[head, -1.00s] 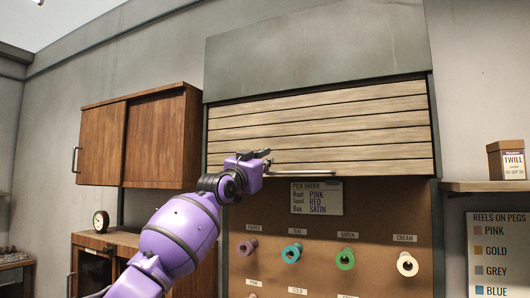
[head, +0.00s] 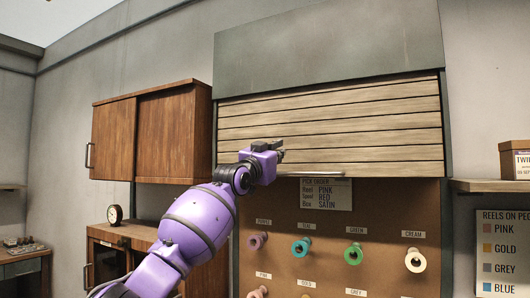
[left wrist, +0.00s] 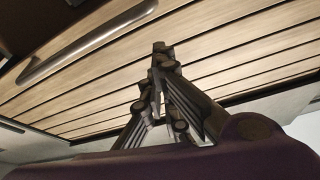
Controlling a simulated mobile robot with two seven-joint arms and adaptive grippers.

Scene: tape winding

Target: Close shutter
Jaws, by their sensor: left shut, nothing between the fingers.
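The slatted wooden shutter (head: 330,130) is partly down. Its slats cover the upper part of the opening below the grey-green housing, and the pegboard shows beneath its lower edge. A metal bar handle (head: 318,174) runs along the shutter's bottom edge; it also shows at upper left in the left wrist view (left wrist: 85,45). My left gripper (head: 281,152) is in front of the lower left slats, just above the handle's left end. In the left wrist view its fingers (left wrist: 160,52) are closed together and empty, apart from the handle. My right gripper is not in view.
The pegboard (head: 330,235) holds colored reels on pegs and an order card (head: 327,193). A wooden wall cabinet (head: 165,130) is left of the shutter. A shelf (head: 492,186) with a box (head: 515,160) is at right.

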